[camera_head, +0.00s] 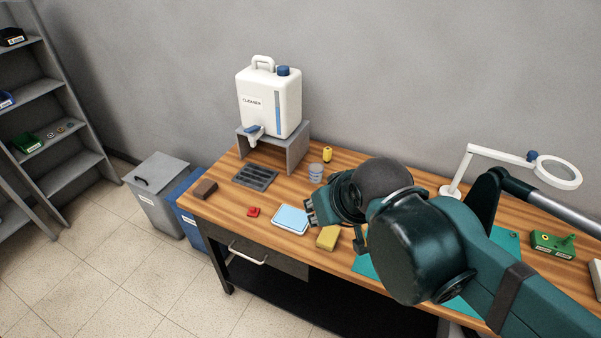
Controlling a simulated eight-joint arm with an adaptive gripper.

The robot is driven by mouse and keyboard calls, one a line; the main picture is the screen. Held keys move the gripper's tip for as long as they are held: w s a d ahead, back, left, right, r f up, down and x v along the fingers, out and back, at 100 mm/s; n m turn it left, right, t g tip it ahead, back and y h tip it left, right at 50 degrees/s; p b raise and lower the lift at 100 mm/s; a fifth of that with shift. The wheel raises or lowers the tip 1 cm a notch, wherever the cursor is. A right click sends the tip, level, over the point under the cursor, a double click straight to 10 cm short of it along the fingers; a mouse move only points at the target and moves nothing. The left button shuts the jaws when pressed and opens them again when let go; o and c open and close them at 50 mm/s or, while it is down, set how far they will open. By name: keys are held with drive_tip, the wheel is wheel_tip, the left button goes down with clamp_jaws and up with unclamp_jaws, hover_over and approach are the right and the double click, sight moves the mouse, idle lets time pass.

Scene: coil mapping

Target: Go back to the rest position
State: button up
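My gripper (310,208) is at the end of my dark green arm, over the middle of the wooden workbench (275,232). It points to the left, close above a white tray with a light blue inside (291,219). Its fingers are small and partly hidden by my wrist, so I cannot tell whether they are open or shut. No held thing shows at the fingertips. A yellow block (328,238) lies just below the wrist in the picture.
A white cleaner canister (270,98) stands on a grey stand (297,148) at the back. A magnifier lamp (557,171) stands at the right.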

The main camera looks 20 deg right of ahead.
drive_tip(key=shift+f+b, duration=1.45)
drive_tip(key=shift+f, duration=0.15)
